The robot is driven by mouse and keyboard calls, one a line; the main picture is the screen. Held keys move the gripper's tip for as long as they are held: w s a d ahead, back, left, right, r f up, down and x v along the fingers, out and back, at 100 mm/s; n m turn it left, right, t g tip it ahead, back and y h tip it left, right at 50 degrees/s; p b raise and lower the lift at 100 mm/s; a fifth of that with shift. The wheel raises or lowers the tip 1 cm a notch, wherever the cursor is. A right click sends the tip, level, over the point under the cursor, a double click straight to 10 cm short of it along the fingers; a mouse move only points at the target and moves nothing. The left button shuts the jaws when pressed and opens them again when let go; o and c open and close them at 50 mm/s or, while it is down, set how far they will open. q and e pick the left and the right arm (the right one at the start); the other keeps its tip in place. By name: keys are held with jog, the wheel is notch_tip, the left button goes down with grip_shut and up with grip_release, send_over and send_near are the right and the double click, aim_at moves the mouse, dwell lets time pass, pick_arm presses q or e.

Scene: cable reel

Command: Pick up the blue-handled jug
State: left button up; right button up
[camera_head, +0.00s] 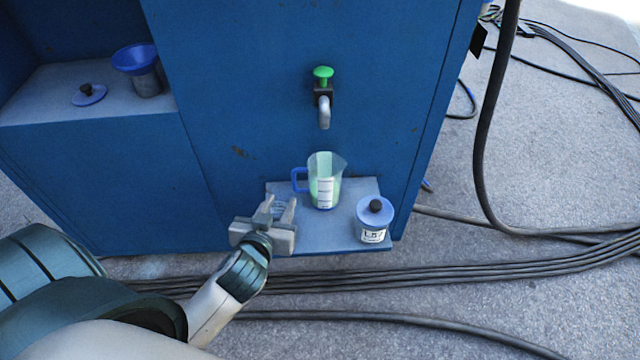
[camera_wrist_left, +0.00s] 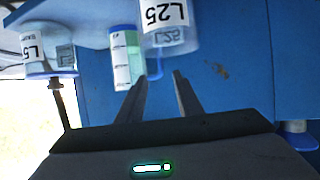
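The jug (camera_head: 325,185) is clear with a pale green tint, a white scale label and a blue handle (camera_head: 299,180) on its left side. It stands upright on the low blue shelf, under the tap. My left gripper (camera_head: 279,200) is at the shelf's left front, left of and nearer than the jug, apart from the handle. Its two fingers are spread, with no object visibly held. In the left wrist view, where things appear upside down, the jug (camera_wrist_left: 122,62) shows beyond the left finger. My right gripper is not in view.
A blue-lidded jar (camera_head: 374,222) stands right of the jug. A clear container labelled L25 (camera_wrist_left: 165,22) shows close by in the left wrist view. A tap (camera_head: 323,105) with a green knob juts out above the jug. Cables (camera_head: 420,272) cross the floor.

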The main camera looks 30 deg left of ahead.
aim_at(293, 180)
pick_arm(q)
jog(key=x, duration=0.9)
jog(key=shift+w, duration=0.1)
jog(key=shift+b+x, duration=0.45)
jog(key=shift+x, duration=2.1)
jog(key=shift+f, duration=0.15)
grip_shut()
